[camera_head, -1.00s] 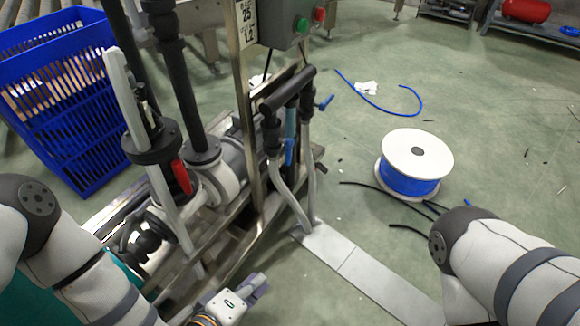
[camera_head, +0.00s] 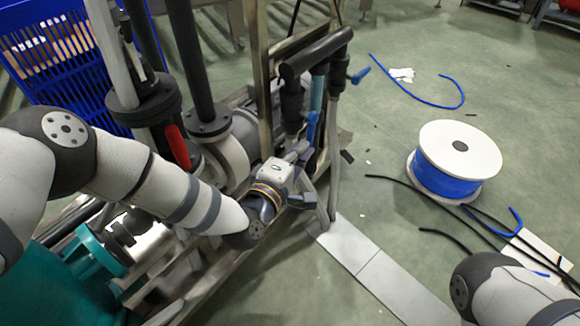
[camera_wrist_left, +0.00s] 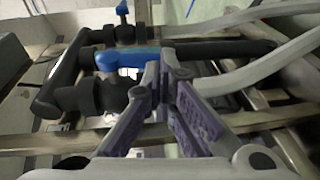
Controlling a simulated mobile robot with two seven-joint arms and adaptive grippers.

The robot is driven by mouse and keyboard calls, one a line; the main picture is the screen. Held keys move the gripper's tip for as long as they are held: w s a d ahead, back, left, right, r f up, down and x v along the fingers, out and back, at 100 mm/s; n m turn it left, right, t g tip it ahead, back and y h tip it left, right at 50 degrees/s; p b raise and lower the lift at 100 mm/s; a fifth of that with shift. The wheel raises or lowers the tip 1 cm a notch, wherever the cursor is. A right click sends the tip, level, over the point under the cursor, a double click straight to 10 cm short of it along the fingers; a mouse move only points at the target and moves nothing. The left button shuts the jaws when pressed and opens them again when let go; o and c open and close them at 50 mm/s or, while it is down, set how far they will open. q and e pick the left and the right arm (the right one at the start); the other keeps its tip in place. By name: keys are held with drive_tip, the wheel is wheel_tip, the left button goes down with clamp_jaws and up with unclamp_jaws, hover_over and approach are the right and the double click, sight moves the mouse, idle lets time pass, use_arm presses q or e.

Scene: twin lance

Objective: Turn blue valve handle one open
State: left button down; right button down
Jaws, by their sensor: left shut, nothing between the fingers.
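A blue valve handle (camera_head: 311,127) hangs on the black pipework at the center of the head view. In the left wrist view this blue handle (camera_wrist_left: 122,59) lies lengthwise along the black pipe, its right end at the fingertips. A second, smaller blue handle (camera_head: 360,75) sticks out farther right on the pipework; it also shows at the top of the left wrist view (camera_wrist_left: 122,10). My left gripper (camera_head: 303,152) is shut and empty, just below the first handle. Its fingertips (camera_wrist_left: 165,68) look close to the handle; I cannot tell whether they touch. My right gripper is out of view.
Black pipe (camera_head: 318,54), grey hoses and a metal frame (camera_head: 262,75) crowd around the left gripper. A red handle (camera_head: 177,146) is on a valve to the left. A white-and-blue cable spool (camera_head: 458,160) stands on the floor at right. A blue crate (camera_head: 60,60) stands at back left.

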use_arm(q)
drive_tip(key=shift+w+d, duration=0.2)
drive_tip(key=shift+w, duration=0.25)
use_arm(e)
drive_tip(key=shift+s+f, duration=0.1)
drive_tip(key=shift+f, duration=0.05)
